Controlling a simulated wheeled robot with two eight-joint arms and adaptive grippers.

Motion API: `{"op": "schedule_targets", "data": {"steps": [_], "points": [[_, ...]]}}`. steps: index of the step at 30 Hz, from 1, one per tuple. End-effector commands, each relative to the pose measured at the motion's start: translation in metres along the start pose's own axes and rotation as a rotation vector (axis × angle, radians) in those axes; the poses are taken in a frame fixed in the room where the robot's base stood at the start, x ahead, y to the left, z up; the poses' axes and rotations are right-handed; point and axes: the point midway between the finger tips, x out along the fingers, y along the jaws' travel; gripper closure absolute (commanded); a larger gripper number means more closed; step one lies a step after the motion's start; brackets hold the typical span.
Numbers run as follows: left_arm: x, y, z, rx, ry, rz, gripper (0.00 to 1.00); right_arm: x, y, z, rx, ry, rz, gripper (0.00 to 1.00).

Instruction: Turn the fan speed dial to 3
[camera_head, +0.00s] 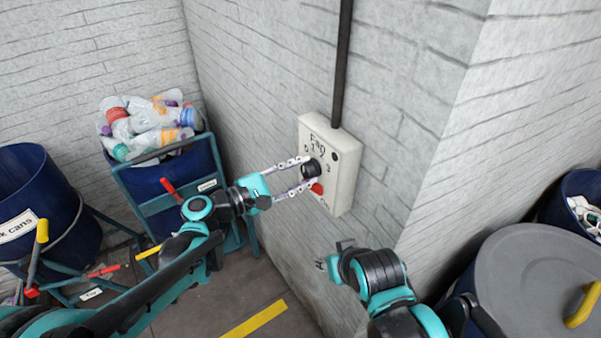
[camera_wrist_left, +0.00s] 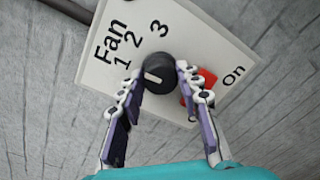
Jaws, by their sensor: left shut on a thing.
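The white fan control box (camera_head: 343,178) is mounted on the brick wall, with "Fan" and speed numbers on its face. The black dial (camera_head: 311,168) sticks out of it, with a red button (camera_head: 317,188) marked "On" beside it. My left gripper (camera_head: 309,171) has one finger on each side of the dial and is shut on it.
A dark conduit (camera_head: 342,60) runs up from the box. A blue bin of plastic bottles (camera_head: 151,184) stands at left, beside a blue cans bin (camera_head: 40,190). A grey lid (camera_head: 535,260) with a yellow handle lies at lower right, near another blue bin (camera_head: 567,187).

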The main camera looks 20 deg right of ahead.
Motion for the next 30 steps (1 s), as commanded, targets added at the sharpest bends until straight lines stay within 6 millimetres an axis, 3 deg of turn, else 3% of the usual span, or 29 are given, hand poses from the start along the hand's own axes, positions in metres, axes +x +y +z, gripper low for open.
{"op": "schedule_targets", "data": {"steps": [30], "points": [[0.0016, -0.0017, 0.0013, 0.924, 0.029, 0.004, 0.95, 0.0063, 0.0, 0.0046, 0.0, 0.0, 0.0, 0.6]]}}
